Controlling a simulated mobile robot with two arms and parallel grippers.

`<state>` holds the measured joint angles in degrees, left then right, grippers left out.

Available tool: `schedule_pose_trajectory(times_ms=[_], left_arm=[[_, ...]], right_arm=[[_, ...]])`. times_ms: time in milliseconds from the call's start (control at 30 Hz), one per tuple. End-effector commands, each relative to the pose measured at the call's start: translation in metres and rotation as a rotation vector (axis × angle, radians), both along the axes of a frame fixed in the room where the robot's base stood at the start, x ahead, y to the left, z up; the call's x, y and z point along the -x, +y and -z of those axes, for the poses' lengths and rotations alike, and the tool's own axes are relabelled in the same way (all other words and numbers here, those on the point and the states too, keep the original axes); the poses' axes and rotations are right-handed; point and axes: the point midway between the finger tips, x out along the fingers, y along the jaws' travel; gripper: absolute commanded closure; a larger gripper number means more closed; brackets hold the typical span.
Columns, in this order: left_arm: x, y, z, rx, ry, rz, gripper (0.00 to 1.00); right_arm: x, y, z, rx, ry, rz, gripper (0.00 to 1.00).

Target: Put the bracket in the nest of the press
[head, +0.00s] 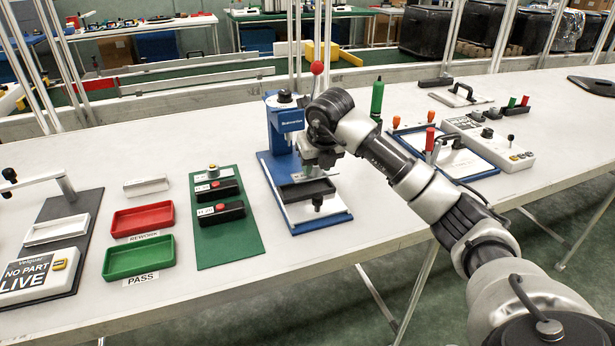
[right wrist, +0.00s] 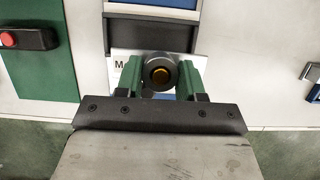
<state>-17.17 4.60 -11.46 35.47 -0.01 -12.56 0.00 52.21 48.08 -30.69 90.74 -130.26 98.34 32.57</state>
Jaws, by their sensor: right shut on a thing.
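The press (head: 285,120) has a blue column, a red-knobbed lever and a blue base with a white plate. My right gripper (head: 318,201) is low over the front of this base. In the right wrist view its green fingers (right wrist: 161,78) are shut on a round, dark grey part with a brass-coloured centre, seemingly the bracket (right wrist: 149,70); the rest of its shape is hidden. A dark stepped block (right wrist: 150,33) of the press lies just beyond the fingers. I cannot tell whether the bracket touches the press or which part is the nest. My left gripper is out of view.
Left of the press is a green mat (head: 228,250) with black button boxes (head: 218,212). Red (head: 142,221) and green (head: 138,257) trays lie further left. A blue-edged board (head: 460,165) and a grey control box (head: 500,145) stand right.

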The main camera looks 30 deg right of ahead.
Motion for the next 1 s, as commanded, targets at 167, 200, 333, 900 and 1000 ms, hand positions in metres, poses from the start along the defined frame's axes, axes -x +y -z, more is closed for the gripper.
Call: schedule_pose_trajectory(times_ms=[167,200,333,900,1000], left_arm=[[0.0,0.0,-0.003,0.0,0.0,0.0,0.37],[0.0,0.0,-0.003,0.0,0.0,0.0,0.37],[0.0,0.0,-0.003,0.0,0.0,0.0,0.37],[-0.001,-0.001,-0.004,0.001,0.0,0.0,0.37],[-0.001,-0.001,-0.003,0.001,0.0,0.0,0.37]], right_arm=[[-0.024,0.007,0.014,-0.001,0.0,0.001,0.89],[-0.026,0.008,0.016,-0.001,0.0,0.0,0.89],[-0.028,0.008,0.023,0.001,0.0,-0.001,0.89],[-0.028,0.008,0.059,0.002,-0.001,-0.001,0.89],[-0.028,0.008,0.061,0.002,-0.001,-0.001,0.57]])
